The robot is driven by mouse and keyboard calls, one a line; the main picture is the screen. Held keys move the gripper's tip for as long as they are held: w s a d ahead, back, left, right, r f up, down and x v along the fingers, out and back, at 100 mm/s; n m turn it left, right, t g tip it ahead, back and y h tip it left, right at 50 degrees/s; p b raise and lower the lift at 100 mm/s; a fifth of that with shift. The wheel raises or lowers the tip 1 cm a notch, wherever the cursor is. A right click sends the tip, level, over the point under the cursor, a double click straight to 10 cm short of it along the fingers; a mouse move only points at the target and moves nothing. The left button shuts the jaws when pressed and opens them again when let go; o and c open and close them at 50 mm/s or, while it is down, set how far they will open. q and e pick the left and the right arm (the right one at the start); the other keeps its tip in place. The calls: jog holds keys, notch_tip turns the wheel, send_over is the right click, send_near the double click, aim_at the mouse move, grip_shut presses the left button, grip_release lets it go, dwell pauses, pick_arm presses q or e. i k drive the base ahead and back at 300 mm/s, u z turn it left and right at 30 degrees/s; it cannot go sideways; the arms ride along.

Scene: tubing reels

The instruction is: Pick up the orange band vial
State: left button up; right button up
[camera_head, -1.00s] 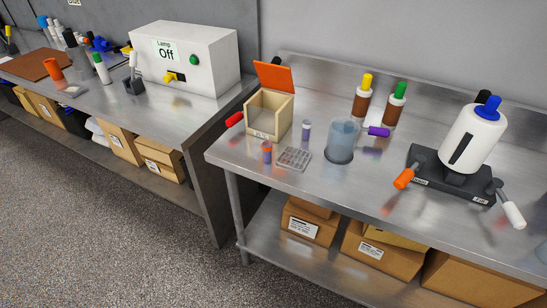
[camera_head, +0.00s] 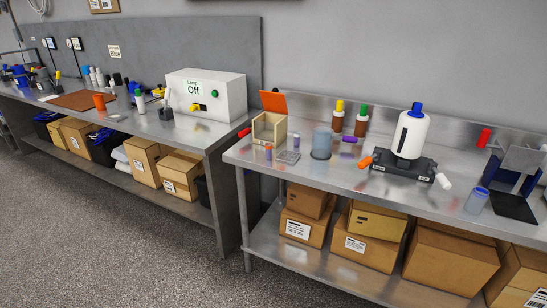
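A small vial with an orange band (camera_head: 268,152) stands upright on the right steel bench, just in front of the open wooden box (camera_head: 269,128) with the orange lid. A similar vial with a purple band (camera_head: 295,141) stands to its right, behind a small grey gridded rack (camera_head: 288,156). Neither of my grippers shows in the head view.
A translucent blue beaker (camera_head: 322,143), brown bottles (camera_head: 361,120) and a white device on a black base (camera_head: 411,135) stand further right on the bench (camera_head: 350,180). A white lamp box (camera_head: 205,95) is on the left bench. Open grey floor (camera_head: 130,240) lies in front.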

aim_at(268, 145)
jog(key=z, duration=0.7)
jog(key=i, duration=0.6)
jog(key=z, duration=0.85)
jog(key=i, duration=0.85)
jog(key=u, duration=0.35)
